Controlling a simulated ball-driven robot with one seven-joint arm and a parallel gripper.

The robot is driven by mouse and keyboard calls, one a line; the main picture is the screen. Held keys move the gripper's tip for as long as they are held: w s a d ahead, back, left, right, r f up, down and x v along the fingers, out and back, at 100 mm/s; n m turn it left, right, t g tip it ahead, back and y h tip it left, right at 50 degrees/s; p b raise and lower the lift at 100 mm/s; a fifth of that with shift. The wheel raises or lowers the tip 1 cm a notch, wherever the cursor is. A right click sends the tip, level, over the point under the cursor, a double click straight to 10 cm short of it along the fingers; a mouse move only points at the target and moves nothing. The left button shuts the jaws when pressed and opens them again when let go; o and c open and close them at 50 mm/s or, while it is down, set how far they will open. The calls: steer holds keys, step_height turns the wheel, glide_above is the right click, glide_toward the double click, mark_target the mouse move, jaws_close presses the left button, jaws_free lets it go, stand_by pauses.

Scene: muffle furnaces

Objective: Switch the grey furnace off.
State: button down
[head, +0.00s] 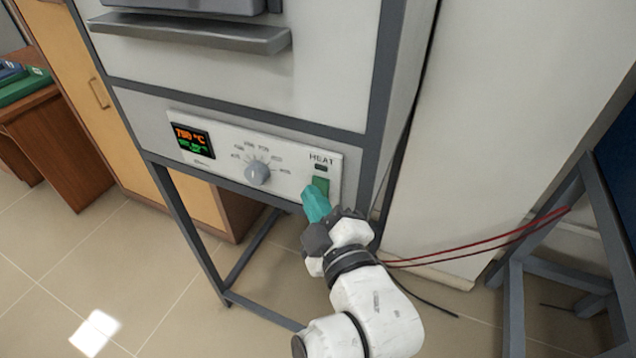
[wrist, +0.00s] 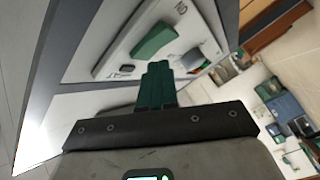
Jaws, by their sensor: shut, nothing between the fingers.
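The grey furnace (head: 240,90) stands on a dark frame, with a pale control panel (head: 218,149) low on its front. The display (head: 192,141) is lit and reads about 750 °C in orange. A grey round knob (head: 258,173) sits mid-panel. At the panel's right, under the HEAT label, are a small dark indicator (head: 321,167) and a green switch (head: 321,184). The switch also shows in the wrist view (wrist: 153,41). My gripper (head: 315,201) has teal fingers, shut and empty, just below the switch and partly over its lower end. In the wrist view the fingertips (wrist: 158,68) are close to it; I cannot tell if they touch.
A grey shelf (head: 190,32) juts out above the panel. Red cables (head: 480,246) run at the right toward another dark frame (head: 540,235). A wooden cabinet (head: 85,70) stands behind at the left. The floor at lower left is clear.

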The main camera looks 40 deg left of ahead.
steer(key=shift+s+d+f, duration=0.1)
steer(key=shift+s, duration=0.4)
steer(key=shift+s, duration=0.15)
steer(key=shift+s+d+f+p, duration=0.1)
steer(key=shift+s+d+p, duration=0.1)
steer(key=shift+s, duration=0.55)
steer(key=shift+s+d+f+p, duration=0.1)
steer(key=shift+s+d+p, duration=0.1)
steer(key=shift+s, duration=0.6)
steer(key=shift+s+d+f+p, duration=0.1)
steer(key=shift+s+d+p, duration=0.1)
steer(key=shift+s, duration=0.55)
